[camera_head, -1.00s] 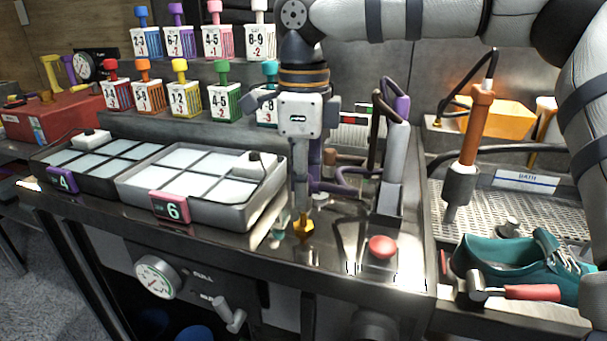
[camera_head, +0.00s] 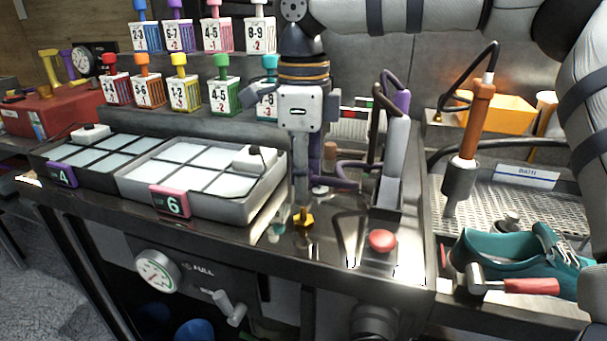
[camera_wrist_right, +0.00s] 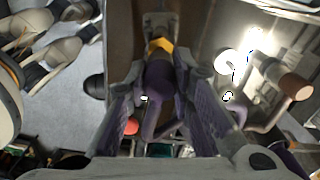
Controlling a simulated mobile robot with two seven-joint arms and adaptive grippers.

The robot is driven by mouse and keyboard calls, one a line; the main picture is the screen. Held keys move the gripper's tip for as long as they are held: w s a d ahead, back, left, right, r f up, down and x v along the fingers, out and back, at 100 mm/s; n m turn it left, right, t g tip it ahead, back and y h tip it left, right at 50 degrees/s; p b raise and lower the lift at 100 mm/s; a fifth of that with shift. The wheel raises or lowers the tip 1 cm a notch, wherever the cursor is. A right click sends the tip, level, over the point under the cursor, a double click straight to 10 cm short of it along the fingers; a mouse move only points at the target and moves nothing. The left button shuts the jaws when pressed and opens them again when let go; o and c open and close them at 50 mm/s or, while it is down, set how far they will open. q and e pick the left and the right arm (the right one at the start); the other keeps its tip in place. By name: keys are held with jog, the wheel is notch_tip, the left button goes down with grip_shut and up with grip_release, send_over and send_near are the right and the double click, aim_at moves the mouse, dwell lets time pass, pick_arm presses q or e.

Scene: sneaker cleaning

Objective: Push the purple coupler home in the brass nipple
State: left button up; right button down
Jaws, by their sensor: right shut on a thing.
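The brass nipple (camera_head: 303,218) stands on the dark bench top near its front edge, and its yellow tip shows in the right wrist view (camera_wrist_right: 160,45). The purple coupler (camera_wrist_right: 158,80) is between the fingers of my right gripper (camera_head: 302,194), which is shut on it and points straight down over the nipple. In the wrist view the coupler's end meets the brass; how deep it sits I cannot tell. A purple hose (camera_head: 345,185) loops from the coupler to the right. The fingers hide most of the coupler in the head view. My left gripper is not in view.
A grey tray labelled 6 (camera_head: 222,203) stands left of the nipple. A red button (camera_head: 382,240) and an upright holder (camera_head: 388,200) are to the right. A teal shoe (camera_head: 500,252) lies farther right.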

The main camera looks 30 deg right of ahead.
aim_at(304, 207)
jog(key=shift+f, duration=1.7)
jog(key=c, duration=1.3)
grip_release()
notch_tip(304, 207, up, 12)
jog(key=shift+f, duration=0.1)
